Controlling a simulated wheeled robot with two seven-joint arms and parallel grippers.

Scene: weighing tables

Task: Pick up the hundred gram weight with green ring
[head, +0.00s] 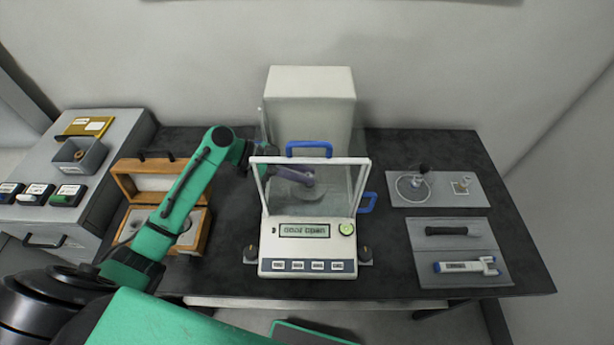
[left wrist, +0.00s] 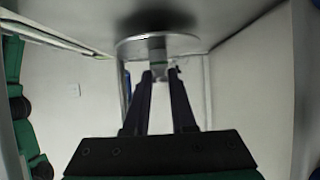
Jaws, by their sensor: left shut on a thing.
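The balance (head: 306,233) stands mid-table with a glass chamber, and its display seems to read "door open". My left arm reaches in through the chamber's left side. My left gripper (head: 299,176) is shut on the small hundred gram weight with green ring (left wrist: 158,63). In the left wrist view my gripper (left wrist: 160,76) holds it right by the round metal pan (left wrist: 185,45). The picture there is upside down, and I cannot tell whether weight and pan touch. In the head view glass and fingers mostly hide the weight. My right gripper is out of view.
An open wooden box (head: 126,181) stands left, partly behind my arm. A blue handle (head: 309,149) tops the balance, with another on its right side. Grey mats (head: 468,226) with small tools lie right. A grey side cabinet (head: 128,130) holds a bin and small boxes.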

